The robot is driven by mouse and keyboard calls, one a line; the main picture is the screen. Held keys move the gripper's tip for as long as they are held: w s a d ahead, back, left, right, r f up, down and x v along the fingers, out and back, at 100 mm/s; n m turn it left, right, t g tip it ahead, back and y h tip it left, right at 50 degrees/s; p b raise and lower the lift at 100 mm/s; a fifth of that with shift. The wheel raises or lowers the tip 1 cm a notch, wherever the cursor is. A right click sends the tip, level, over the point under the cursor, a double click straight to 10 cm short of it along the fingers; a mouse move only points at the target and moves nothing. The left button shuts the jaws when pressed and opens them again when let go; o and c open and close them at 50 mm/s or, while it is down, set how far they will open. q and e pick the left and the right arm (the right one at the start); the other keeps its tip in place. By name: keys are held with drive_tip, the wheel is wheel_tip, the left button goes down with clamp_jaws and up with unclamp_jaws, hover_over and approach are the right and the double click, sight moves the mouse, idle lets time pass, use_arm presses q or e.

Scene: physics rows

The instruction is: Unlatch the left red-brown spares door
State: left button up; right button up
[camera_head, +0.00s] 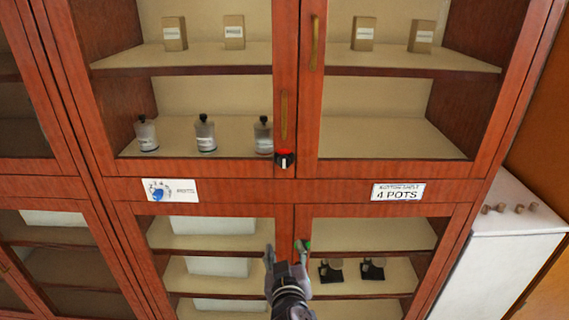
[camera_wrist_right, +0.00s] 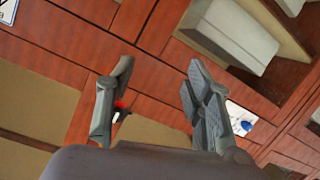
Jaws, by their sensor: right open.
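The upper red-brown cabinet has two glazed doors. Its left door (camera_head: 170,168) looks closed and carries an upright brass handle (camera_head: 284,115). My right gripper (camera_head: 286,254) is open and empty, in front of the lower doors and below the knob. Its two spread fingers also show in the right wrist view (camera_wrist_right: 158,92). My left gripper is out of view.
Bottles (camera_head: 205,134) and small boxes (camera_head: 234,32) stand on the upper shelves. A blue-marked label (camera_head: 170,190) and a "4 POTS" label (camera_head: 397,192) are on the rail. A green-topped knob (camera_head: 304,244) is beside my right fingertip. A white cabinet (camera_head: 510,245) stands right.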

sight(284, 164)
wheel_tip(284, 164, up, 15)
drive_tip(key=s+m+t, duration=0.2)
drive_tip(key=s+t, duration=0.1)
drive_tip(key=shift+h, duration=0.3)
drive_tip(key=w+p, duration=0.1)
drive_tip(key=w, duration=0.7)
drive_tip(key=w+p, duration=0.2)
drive_tip(key=w, duration=0.6)
drive_tip(key=shift+w+a+p, duration=0.2)
drive_tip(key=shift+w+p, duration=0.1)
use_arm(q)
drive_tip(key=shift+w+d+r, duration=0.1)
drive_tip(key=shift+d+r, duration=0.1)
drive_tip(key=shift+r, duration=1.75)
use_arm(e)
drive_tip(key=shift+w, duration=0.55)
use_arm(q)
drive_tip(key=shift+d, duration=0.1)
use_arm(e)
drive_tip(key=shift+f, duration=0.1)
clamp_jaws()
